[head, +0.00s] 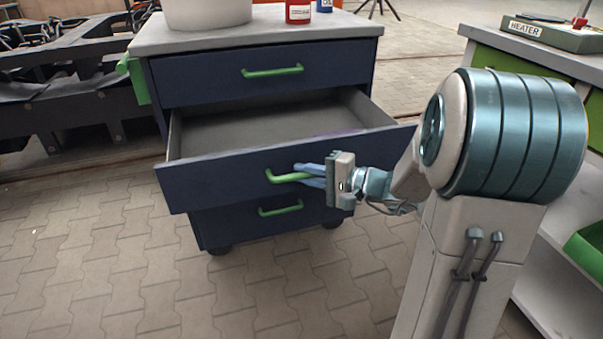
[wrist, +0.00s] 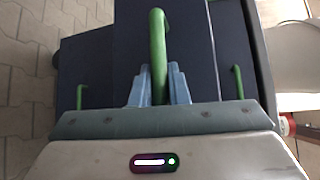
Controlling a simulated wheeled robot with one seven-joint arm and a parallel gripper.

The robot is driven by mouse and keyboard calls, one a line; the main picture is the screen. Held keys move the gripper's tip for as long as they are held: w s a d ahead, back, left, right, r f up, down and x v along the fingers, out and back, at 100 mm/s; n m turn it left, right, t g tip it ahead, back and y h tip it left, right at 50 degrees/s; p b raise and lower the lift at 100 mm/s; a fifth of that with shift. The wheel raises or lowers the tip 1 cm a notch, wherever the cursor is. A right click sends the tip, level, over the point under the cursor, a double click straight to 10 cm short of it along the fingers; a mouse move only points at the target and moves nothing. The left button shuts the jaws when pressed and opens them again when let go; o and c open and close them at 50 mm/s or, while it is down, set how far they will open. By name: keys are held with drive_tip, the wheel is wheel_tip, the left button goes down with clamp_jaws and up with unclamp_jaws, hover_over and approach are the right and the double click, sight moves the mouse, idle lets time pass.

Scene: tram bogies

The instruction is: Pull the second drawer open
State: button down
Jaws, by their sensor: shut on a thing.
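The dark blue drawer cabinet (head: 155,95) stands at the centre left of the head view, with three drawers and green bar handles. The second drawer (head: 225,177) is pulled well out, and its grey inside shows and looks mostly empty, with a faint purple patch at the right. The top drawer (head: 200,80) and bottom drawer (head: 240,226) are shut. My gripper (head: 305,175) is shut on the right part of the second drawer's green handle (head: 275,178). In the wrist view the handle (wrist: 158,50) runs between the two blue fingers (wrist: 159,88).
A bench with a heater box (head: 545,35) is at the right. Dark bogie frames (head: 70,80) are at the left. The paved floor in front is clear.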

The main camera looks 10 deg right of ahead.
drive_tip(key=c, duration=1.7)
unclamp_jaws()
drive_tip(key=shift+d, duration=0.1)
drive_tip(key=p+v, duration=0.3)
drive_tip(key=v, duration=1)
drive_tip(key=shift+s+d+p, duration=0.25)
drive_tip(key=shift+s+p, duration=0.05)
drive_tip(key=shift+r, duration=0.1)
